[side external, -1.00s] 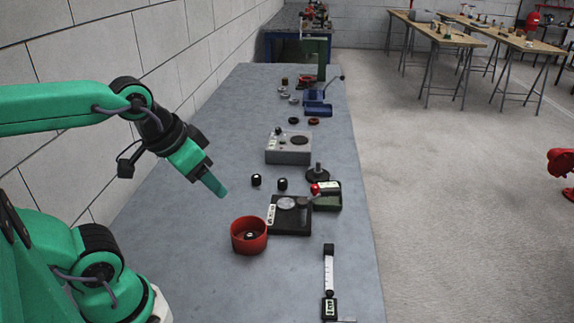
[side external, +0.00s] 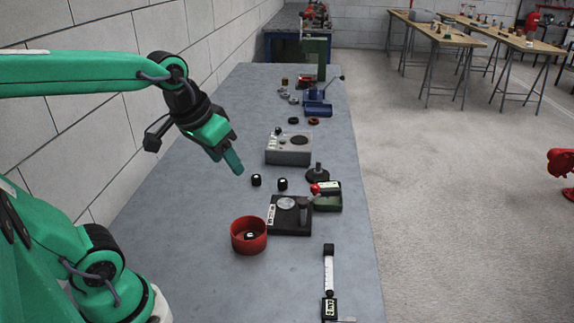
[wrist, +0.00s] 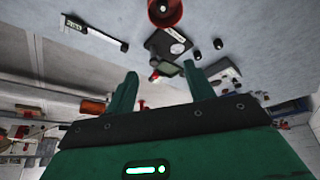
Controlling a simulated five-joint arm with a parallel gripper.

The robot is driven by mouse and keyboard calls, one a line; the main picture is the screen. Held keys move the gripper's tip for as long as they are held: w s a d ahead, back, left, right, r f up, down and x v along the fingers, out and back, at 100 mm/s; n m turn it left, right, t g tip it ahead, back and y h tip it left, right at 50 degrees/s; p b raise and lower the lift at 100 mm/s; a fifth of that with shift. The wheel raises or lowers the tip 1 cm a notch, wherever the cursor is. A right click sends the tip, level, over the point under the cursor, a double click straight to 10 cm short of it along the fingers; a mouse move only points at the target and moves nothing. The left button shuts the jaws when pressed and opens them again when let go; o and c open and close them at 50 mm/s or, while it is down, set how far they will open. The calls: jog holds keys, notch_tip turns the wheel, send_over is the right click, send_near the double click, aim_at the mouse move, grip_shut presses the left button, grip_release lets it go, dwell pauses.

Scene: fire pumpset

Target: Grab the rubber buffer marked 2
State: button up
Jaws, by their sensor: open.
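Two small black rubber buffers stand on the grey bench, a left one (side external: 256,180) and a right one (side external: 283,184). A third black piece (side external: 249,236) lies inside the red round bowl (side external: 234,240). I cannot read which is marked 2. My gripper (side external: 234,160) is open and empty, in the air above and behind the left buffer in the side view. Its spread fingers (wrist: 160,85) show in the wrist view.
A black block with a dial (side external: 290,218) stands right of the bowl, beside a green tray (side external: 330,203) and a red knob (side external: 315,188). A grey box (side external: 288,155) stands farther back. A caliper-like gauge (side external: 329,280) lies in front. The bench's left strip is clear.

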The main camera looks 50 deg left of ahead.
jog(key=w+a+n+g, duration=0.1)
jog(key=w+a+n, duration=0.1)
jog(key=w+a, duration=0.45)
jog(key=n+g, duration=0.4)
jog(key=n, duration=0.2)
send_over(256, 176)
notch_tip(256, 176, down, 17)
jog(key=shift+s, duration=0.1)
jog(key=shift+a+f, duration=0.15)
jog(key=shift+f, duration=0.05)
jog(key=shift+d+f, duration=0.2)
jog(key=shift+f, duration=3.7)
jog(key=c, duration=1)
